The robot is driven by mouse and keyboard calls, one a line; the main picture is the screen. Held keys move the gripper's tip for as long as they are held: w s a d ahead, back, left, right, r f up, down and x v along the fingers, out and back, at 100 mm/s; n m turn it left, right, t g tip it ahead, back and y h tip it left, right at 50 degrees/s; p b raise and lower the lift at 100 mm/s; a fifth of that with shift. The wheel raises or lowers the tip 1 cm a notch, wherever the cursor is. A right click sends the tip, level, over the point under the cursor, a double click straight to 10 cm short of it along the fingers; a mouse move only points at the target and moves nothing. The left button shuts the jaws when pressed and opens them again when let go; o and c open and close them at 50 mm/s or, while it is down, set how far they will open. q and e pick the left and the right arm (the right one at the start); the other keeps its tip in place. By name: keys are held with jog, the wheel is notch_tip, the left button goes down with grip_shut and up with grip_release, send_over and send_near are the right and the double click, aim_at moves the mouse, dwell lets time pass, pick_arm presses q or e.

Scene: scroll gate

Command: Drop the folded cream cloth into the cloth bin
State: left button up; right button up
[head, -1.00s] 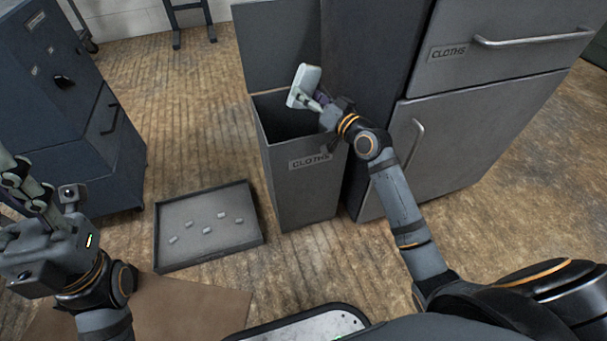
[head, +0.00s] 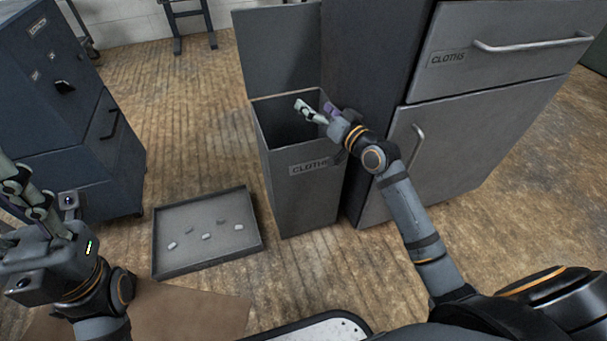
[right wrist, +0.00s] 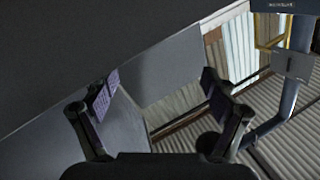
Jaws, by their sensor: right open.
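The cloth bin (head: 302,205) is a tall grey box with a CLOTHS label and its lid (head: 275,50) raised at the back. My right gripper (head: 317,107) is over the bin's open top, towards its right side. It is open and empty, with its two fingers spread apart in the right wrist view (right wrist: 160,82). The folded cream cloth does not show in either current view; the bin's inside is dark and partly hidden. My left gripper (head: 22,190) is at the left edge, far from the bin, and its jaw opening is unclear.
A grey cabinet (head: 480,130) with a CLOTHS drawer stands right of the bin. A shallow tray (head: 160,268) with several small pieces lies on the floor to the left. A dark blue cabinet (head: 60,130) stands at far left. Floor behind the tray is clear.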

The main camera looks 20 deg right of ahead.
jog(key=v, duration=0.5)
jog(key=shift+s, duration=0.1)
dwell(0.4)
